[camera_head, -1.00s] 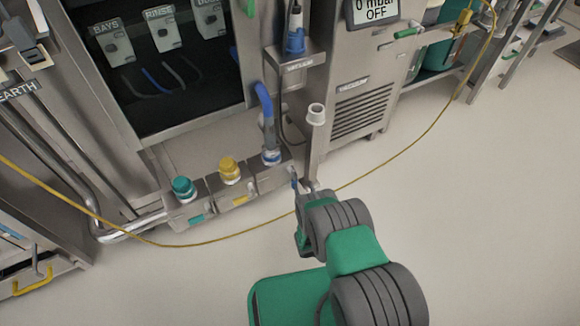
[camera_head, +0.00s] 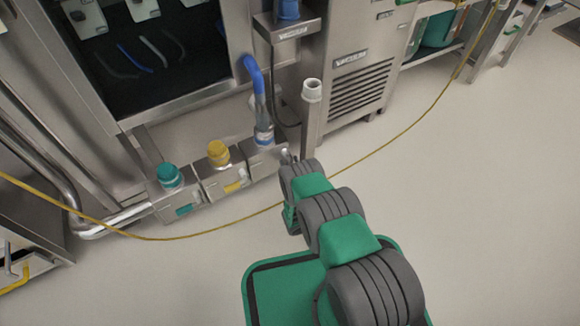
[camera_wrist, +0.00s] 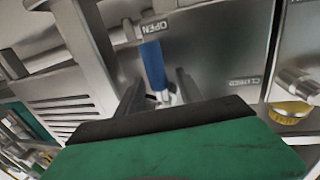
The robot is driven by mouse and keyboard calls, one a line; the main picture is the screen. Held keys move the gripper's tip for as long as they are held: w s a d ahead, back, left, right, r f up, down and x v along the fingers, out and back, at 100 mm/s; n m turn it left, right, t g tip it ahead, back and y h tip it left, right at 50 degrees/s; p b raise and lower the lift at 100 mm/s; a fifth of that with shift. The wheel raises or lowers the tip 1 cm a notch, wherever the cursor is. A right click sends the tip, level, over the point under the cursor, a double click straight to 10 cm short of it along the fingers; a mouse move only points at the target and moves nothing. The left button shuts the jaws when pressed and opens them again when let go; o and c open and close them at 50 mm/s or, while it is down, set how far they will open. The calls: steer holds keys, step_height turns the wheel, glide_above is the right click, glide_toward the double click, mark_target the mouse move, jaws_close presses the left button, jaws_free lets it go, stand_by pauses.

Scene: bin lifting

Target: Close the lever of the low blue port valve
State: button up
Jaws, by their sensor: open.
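The low blue port valve (camera_head: 268,157) is the right one of a row of steel blocks near the floor, with a blue hose on top. In the wrist view its lever (camera_wrist: 153,65) has a blue grip and stands near the OPEN label (camera_wrist: 157,27); the CLOSED label (camera_wrist: 244,80) is to the right. My gripper (camera_wrist: 158,88) is open, its two dark fingers on either side of the lever's lower part. I cannot tell whether they touch it. In the head view my arm hides most of the gripper and the lever.
The yellow-capped valve (camera_head: 219,154) and teal-capped valve (camera_head: 169,177) stand left of the blue one. A steel post with a white cap (camera_head: 312,91) rises just right of it. A yellow cable (camera_head: 400,135) lies across the floor. Open floor is at right.

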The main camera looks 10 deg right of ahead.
jaws_close()
stand_by(0.3)
stand_by(1.1)
